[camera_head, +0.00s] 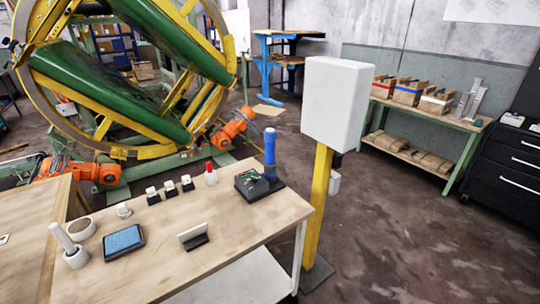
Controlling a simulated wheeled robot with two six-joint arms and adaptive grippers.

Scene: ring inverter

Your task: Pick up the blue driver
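A blue upright cylinder (270,147), which looks like the blue driver, stands at the far right corner of the wooden table. Its lower end meets a dark base or holder (252,185) with small parts on it. I cannot tell whether it sits in the base or just behind it. Neither of my grippers is in view.
A yellow post (318,200) with a white box (337,102) stands close right.

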